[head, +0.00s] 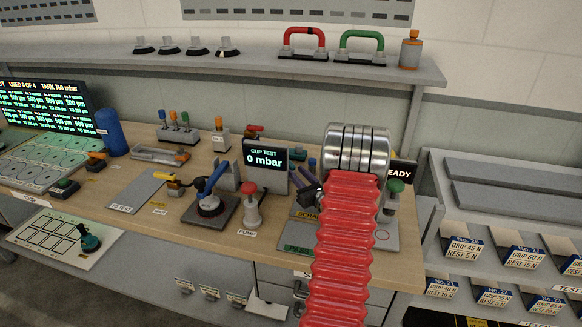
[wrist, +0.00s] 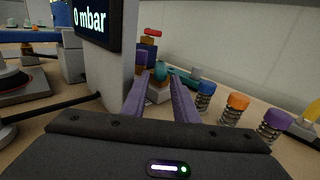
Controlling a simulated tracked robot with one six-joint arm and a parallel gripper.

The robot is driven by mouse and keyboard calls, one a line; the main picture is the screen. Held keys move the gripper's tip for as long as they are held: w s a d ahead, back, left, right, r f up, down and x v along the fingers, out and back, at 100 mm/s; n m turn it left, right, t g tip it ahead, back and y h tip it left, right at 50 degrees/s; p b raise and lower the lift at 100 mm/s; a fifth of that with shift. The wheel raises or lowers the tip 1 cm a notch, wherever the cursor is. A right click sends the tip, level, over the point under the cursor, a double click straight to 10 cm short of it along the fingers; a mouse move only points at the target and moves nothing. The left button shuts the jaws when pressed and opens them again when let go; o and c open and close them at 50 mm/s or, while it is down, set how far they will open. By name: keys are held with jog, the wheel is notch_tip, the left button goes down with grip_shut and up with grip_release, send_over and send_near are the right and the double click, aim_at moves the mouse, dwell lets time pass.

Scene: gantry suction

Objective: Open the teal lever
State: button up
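A teal lever (wrist: 160,70) shows in the wrist view, with a rounded teal end above a pale block (wrist: 158,92). It appears between the tips of my gripper's purple fingers. My gripper (wrist: 159,72) is open, with a clear gap between the fingers. I cannot tell whether the fingertips reach the lever or stop short of it. In the head view my gripper (head: 309,180) is partly hidden behind my red bellows arm, and I cannot make out the lever there.
The cup test display (head: 264,166) stands close on the left; its post (wrist: 108,70) is beside my left finger. Orange (wrist: 236,106), blue (wrist: 205,95) and purple (wrist: 273,124) capped springs stand at right. A red-knobbed pump (head: 249,205) and blue-handled device (head: 210,195) stand left of my arm.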

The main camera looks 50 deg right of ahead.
aim_at(293, 169)
jog(key=x, duration=0.5)
jog(key=shift+w+d, duration=0.2)
jog(key=shift+w, duration=0.15)
jog(key=shift+c, duration=0.7)
grip_shut()
